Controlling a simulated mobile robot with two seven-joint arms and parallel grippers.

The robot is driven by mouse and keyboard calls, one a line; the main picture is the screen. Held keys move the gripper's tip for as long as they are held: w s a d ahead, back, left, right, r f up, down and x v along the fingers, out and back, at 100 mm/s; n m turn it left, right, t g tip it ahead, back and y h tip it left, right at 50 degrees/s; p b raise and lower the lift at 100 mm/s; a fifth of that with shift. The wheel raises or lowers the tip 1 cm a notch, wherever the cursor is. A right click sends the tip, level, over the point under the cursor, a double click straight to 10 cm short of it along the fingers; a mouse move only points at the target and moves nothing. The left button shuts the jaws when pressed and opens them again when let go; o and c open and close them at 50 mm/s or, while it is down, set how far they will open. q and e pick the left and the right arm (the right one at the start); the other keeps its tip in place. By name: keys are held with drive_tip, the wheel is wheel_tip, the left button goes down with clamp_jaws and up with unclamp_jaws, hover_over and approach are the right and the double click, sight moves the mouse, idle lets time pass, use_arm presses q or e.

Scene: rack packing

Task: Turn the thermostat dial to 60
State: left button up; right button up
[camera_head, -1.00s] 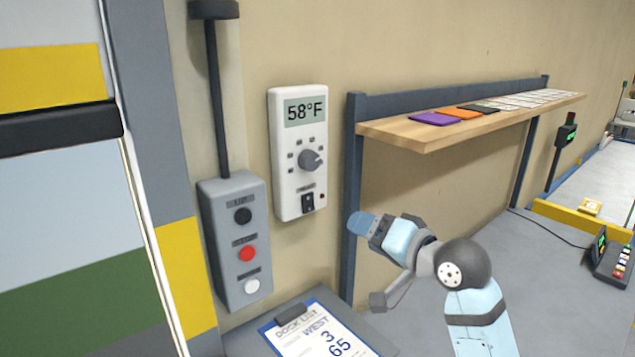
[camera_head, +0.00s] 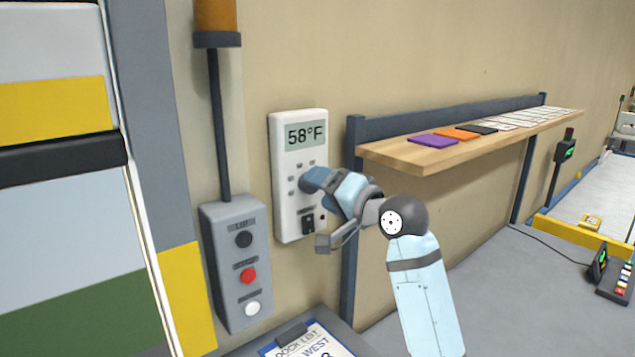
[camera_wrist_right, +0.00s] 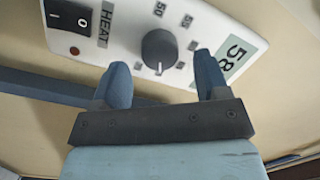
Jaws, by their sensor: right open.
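The white thermostat (camera_head: 285,135) is on the wall and its display (camera_head: 306,135) reads 58°F. In the head view its dial is hidden behind my right gripper (camera_head: 310,180). In the right wrist view the dark grey dial (camera_wrist_right: 159,50) shows with small labelled marks around it, some reading 50 and 55. My right gripper (camera_wrist_right: 160,80) is open, its two blue fingers apart. The dial appears between and just beyond the fingertips; I see no contact. A HEAT rocker switch (camera_wrist_right: 68,18) is on the thermostat's lower part. My left gripper is not in view.
A grey button box (camera_head: 237,265) with black, red and white buttons hangs left of the thermostat. A wooden shelf (camera_head: 430,155) with coloured cards is to the right. A clipboard (camera_head: 310,343) lies below. Wall between shelf and button box is otherwise clear.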

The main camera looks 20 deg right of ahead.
drive_tip(key=shift+x, duration=1.05)
drive_tip(key=c, duration=0.9)
drive_tip(key=shift+n+p, duration=0.3)
